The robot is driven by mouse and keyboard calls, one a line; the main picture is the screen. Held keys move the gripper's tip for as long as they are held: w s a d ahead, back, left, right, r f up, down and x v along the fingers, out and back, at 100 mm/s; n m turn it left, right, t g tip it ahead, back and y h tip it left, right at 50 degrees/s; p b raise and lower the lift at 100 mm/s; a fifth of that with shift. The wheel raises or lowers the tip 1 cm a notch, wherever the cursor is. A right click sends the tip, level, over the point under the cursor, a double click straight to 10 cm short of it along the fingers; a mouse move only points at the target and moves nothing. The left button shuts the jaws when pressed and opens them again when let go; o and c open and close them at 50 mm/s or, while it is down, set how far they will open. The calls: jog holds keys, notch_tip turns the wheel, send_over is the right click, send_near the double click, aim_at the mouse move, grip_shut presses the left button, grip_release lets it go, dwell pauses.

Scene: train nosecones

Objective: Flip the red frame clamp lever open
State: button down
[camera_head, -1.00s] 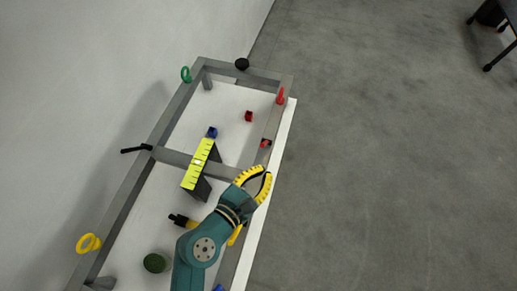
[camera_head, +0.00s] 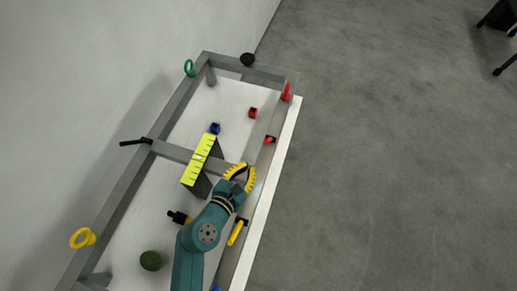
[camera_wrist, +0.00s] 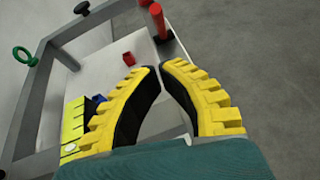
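A small red lever (camera_head: 269,140) on a black mount sits on the right rail of the grey frame (camera_head: 176,108) in the head view. A taller red handle (camera_head: 286,92) stands at the frame's far right corner; a red post (camera_wrist: 160,22) shows at the top of the wrist view. My gripper (camera_head: 250,167) is over the frame near the right rail, nearer than the small lever and apart from it. In the wrist view its yellow fingers (camera_wrist: 158,67) converge with only a narrow gap at the tips and nothing between them. I cannot make out the small lever there.
A yellow ruled block (camera_head: 200,160) lies left of my gripper. A red cube (camera_head: 252,113) and a blue cube (camera_head: 214,128) lie inside the frame. A yellow lever (camera_head: 235,233) is on the near right rail. A black handle (camera_head: 134,142) juts from the left rail.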

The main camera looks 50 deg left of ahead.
aim_at(269, 140)
jog(key=x, duration=0.4)
jog(key=w, duration=0.1)
jog(key=w+r, duration=0.1)
jog(key=w+a, duration=0.1)
jog(key=shift+a+r+p, duration=0.1)
jog(key=shift+r+p, duration=0.25)
jog(key=shift+w+r, duration=0.1)
jog(key=shift+r, duration=0.05)
jog(key=shift+w+a+r+p, duration=0.1)
jog(key=shift+w+r+p, duration=0.15)
jog(key=shift+p, duration=0.75)
jog(key=shift+a+r+g+h+p, duration=0.1)
jog(key=shift+r+g+h+p, duration=0.1)
jog(key=shift+g+h+p, duration=0.3)
